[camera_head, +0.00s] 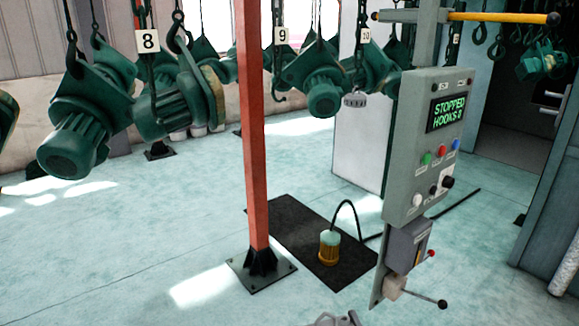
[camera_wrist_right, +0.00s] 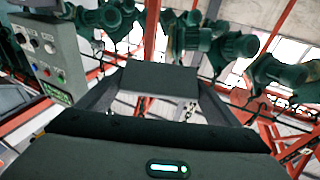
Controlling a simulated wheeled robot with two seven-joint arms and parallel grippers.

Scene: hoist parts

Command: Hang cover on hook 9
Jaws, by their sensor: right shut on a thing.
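The 9 tag (camera_head: 282,36) hangs on a chain in the middle of the head view. The dark hook 9 (camera_head: 279,97) below it looks empty, with a green motor unit (camera_head: 325,92) hanging close to its right. The cover's far side is hidden. A light grey piece (camera_head: 335,319), seemingly part of my arm, shows at the bottom edge of the head view. I cannot tell which arm. My left gripper is not clearly seen.
Green motor units (camera_head: 75,125) hang near the 8 tag (camera_head: 147,41) and the 10 tag (camera_head: 366,36). A red post (camera_head: 255,150) stands left of hook 9. A grey control panel (camera_head: 428,150) reading STOPPED stands at right. A yellow device (camera_head: 329,247) sits on a black mat.

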